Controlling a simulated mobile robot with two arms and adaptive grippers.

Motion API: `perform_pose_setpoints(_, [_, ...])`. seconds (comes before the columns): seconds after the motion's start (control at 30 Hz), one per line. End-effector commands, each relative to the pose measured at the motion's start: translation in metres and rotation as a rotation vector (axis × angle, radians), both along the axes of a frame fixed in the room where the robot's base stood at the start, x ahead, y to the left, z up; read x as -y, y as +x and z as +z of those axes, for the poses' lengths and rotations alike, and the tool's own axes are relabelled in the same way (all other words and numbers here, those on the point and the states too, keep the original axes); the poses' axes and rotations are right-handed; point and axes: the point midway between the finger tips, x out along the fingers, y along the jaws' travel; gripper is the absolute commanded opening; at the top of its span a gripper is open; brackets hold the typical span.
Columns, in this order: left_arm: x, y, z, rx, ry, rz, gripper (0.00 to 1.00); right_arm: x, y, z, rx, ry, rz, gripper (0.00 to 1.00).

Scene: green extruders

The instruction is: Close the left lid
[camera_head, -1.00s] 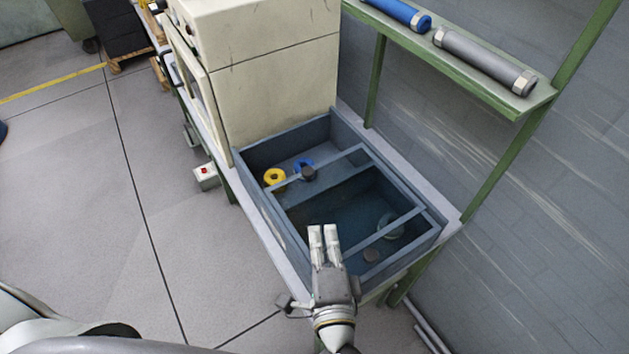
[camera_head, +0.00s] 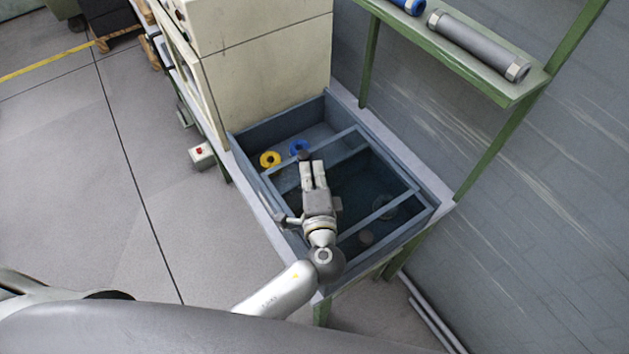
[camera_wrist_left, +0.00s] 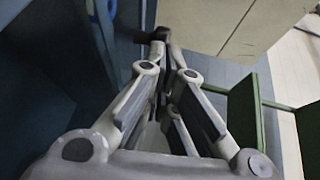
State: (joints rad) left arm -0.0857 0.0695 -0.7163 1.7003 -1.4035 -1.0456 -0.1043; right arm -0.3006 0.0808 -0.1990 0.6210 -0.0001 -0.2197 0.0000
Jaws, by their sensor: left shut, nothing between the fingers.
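A blue-grey tank (camera_head: 432,214) with cross bars and a dark open middle stands beside the cream cabinet. A small dark knob (camera_head: 304,155) stands near the bar at its far end. I cannot clearly make out the lids' outlines. My left gripper (camera_head: 312,163) is over the tank, its fingers together and empty. Its tips are at or just short of the dark knob, which also shows at the fingertips in the left wrist view (camera_wrist_left: 152,35); contact is unclear. My right gripper is not in view.
A yellow ring (camera_head: 270,159) and a blue ring (camera_head: 299,147) are in the far end of the tank. The cream cabinet (camera_head: 265,75) rises behind it. A green shelf (camera_head: 505,96) with cylinders (camera_head: 475,45) hangs at the right.

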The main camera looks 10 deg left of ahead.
Motion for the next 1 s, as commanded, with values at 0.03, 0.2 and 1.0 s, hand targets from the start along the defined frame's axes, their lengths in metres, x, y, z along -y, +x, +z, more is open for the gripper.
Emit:
perform_pose_setpoints(0.03, [-0.001,0.004,0.001,0.0,0.001,0.0,0.0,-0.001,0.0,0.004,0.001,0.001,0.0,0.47])
perform_pose_setpoints(0.2, [-0.004,0.011,-0.002,-0.001,-0.001,0.0,0.0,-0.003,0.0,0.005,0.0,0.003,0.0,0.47])
perform_pose_setpoints(1.0, [-0.058,0.064,-0.003,0.004,0.001,0.003,0.0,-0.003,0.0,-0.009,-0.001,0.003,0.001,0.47])
